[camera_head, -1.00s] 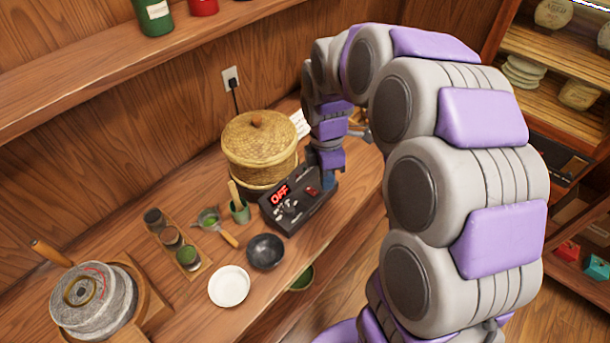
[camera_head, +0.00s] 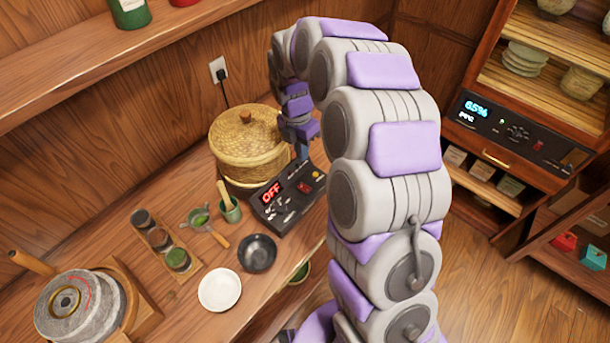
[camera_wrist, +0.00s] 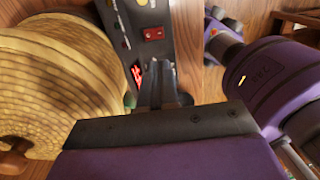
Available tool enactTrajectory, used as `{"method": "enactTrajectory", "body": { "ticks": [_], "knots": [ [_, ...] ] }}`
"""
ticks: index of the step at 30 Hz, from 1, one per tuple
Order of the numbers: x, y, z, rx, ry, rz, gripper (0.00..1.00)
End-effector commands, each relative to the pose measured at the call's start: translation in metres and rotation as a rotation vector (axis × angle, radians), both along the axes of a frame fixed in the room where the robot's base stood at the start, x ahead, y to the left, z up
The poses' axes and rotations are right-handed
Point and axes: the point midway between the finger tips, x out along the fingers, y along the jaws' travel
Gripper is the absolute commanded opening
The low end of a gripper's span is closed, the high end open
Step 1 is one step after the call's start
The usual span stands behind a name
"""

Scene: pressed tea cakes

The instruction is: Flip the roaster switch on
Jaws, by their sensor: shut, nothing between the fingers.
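The black roaster control box (camera_head: 283,205) sits on the counter in front of the lidded basket, with a red display reading OFF. Its red rocker switch (camera_head: 304,187) is on the right part of the panel. In the wrist view the red switch (camera_wrist: 154,33) lies beyond my fingertips. My gripper (camera_wrist: 160,68) is shut and empty, pointing at the panel. In the head view my gripper (camera_head: 302,152) is beside the far right end of the box. I see no contact with the switch; the fingertips are partly hidden in the head view.
The woven basket (camera_head: 248,150) stands close to the gripper, also on the left in the wrist view (camera_wrist: 50,80). A green cup (camera_head: 230,211), black bowl (camera_head: 257,253), white dish (camera_head: 219,289) and stone mill (camera_head: 78,308) stand on the counter. A shelf cabinet (camera_head: 510,135) is at the right.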

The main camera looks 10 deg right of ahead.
Motion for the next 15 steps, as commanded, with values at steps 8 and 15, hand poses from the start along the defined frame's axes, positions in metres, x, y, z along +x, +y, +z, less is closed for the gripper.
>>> {"method": "enactTrajectory", "body": {
  "ticks": [8,15],
  "knots": [
    [-0.004,-0.003,-0.038,-0.001,0.002,-0.002,0.0],
    [-0.01,-0.007,-0.086,-0.002,0.005,-0.001,0.0]
  ]
}}
